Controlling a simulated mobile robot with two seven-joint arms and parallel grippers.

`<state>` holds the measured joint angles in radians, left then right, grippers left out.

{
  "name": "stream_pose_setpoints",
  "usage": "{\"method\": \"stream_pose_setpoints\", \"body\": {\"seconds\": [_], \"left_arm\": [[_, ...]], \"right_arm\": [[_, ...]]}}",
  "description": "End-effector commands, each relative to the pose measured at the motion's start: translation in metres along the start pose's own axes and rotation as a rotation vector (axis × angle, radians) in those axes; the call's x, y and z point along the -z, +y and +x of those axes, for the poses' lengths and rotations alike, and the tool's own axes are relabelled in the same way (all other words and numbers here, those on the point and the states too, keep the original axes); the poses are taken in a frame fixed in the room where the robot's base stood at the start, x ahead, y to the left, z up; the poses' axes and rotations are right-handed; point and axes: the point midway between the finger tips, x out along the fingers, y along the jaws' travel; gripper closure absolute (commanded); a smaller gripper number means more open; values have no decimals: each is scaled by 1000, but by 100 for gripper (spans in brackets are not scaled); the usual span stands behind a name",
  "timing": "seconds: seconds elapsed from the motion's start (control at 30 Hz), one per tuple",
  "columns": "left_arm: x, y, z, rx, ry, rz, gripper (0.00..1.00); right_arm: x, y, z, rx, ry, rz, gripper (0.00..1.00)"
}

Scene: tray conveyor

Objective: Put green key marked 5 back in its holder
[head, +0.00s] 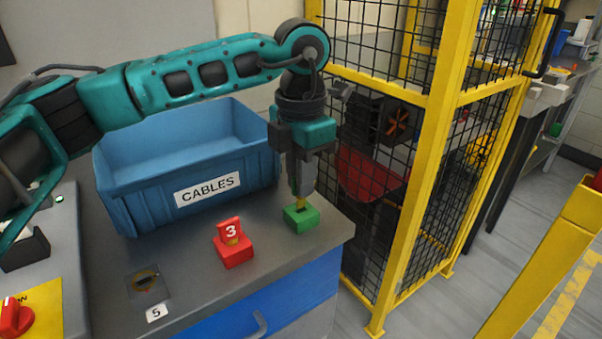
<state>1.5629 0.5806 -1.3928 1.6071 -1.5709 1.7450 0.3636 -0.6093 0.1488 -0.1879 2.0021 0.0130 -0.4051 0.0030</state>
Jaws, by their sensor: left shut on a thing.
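The green key (301,219) is a green block with a yellow part rising from it, near the right front corner of the grey bench top. My left gripper (301,193) points down over it, and its fingers are shut on the upper part of the key. They hide that part and any number on it. I cannot tell whether the block touches the bench. A dark square plate with a yellowish mark (148,283), likely the holder, lies at the front left, beside a white label "5" (156,312). My right gripper is not in view.
A red block with an upright "3" tag (234,251) stands between the green key and the plate. A blue bin labelled "CABLES" (138,209) stands behind. A yellow-framed mesh fence (423,190) is at right. A red knob (16,318) is at far left.

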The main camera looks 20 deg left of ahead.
Motion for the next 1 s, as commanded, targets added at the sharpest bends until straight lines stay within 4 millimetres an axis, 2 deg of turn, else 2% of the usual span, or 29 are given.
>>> {"method": "stream_pose_setpoints", "body": {"seconds": [1.0], "left_arm": [[0, 0, 26, 0, -1, 0, 100]], "right_arm": [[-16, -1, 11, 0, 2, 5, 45]]}}
